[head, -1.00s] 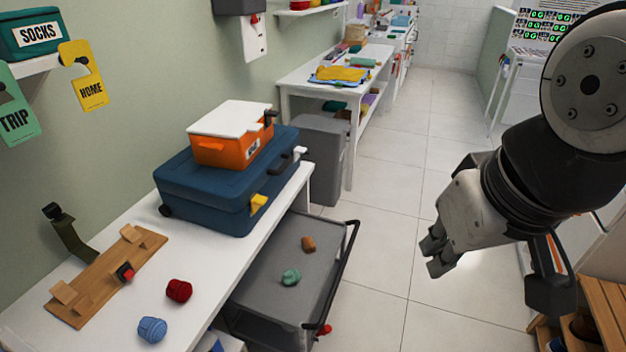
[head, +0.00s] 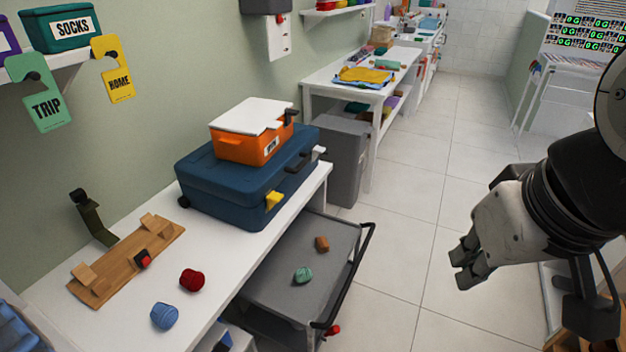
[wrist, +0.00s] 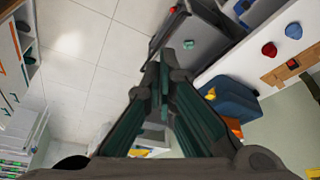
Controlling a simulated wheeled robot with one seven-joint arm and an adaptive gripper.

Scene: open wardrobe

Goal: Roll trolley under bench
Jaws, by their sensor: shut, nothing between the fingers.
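The grey trolley (head: 290,270) stands partly under the white bench (head: 225,290), its right part and black handle (head: 352,275) sticking out over the floor. The trolley's lower part is mostly hidden.
A grey bin (head: 345,155) stands behind the trolley. The tiled floor (head: 440,190) to the right is clear.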

